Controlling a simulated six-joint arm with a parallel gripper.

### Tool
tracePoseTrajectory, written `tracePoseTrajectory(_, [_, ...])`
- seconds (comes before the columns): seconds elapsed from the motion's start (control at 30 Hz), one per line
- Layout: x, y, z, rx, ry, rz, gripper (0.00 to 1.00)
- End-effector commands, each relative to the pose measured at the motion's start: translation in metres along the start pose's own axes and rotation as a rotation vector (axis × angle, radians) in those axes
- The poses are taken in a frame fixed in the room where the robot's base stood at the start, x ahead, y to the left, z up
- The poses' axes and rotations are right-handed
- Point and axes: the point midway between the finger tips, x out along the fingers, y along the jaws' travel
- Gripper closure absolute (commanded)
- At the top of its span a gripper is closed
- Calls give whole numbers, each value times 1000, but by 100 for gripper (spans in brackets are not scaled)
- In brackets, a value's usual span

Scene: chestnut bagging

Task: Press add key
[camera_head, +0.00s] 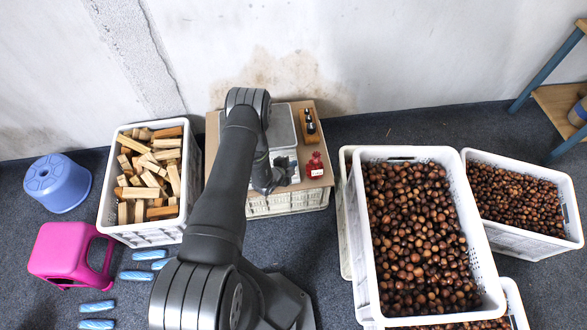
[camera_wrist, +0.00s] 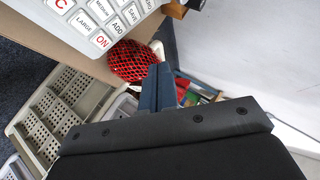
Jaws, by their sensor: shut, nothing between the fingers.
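The add key (camera_wrist: 118,26) is a white key marked ADD on a light keypad panel (camera_wrist: 130,48), at the top of the wrist view. It sits beside the SAVE key (camera_wrist: 131,13) and above the red-lettered ON key (camera_wrist: 102,41). My gripper (camera_wrist: 158,70) is shut and empty, its dark blue fingertips below and to the right of the key in the picture. I cannot tell its height over the panel.
A red net bag (camera_wrist: 130,62) lies beside the panel, close to my fingertips; it also shows in the head view (camera_head: 315,166). A small dark-and-wood item (camera_head: 310,127) lies behind it. Crates of wood blocks (camera_head: 109,190) and chestnuts (camera_head: 365,245) flank the board (camera_head: 325,181).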

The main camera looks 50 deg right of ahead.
Motion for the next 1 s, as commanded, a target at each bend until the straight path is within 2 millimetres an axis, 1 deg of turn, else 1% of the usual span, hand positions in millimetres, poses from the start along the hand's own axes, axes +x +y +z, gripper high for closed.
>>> tracePoseTrajectory(0.03, [6,5,5,0,0,0,100])
tracePoseTrajectory(0.2, [22,18,17,-1,-2,0,100])
tracePoseTrajectory(0.4, [36,27,27,1,0,0,100])
tracePoseTrajectory(0.6, [41,30,30,0,0,0,100])
tracePoseTrajectory(1.0, [42,30,30,0,0,0,100])
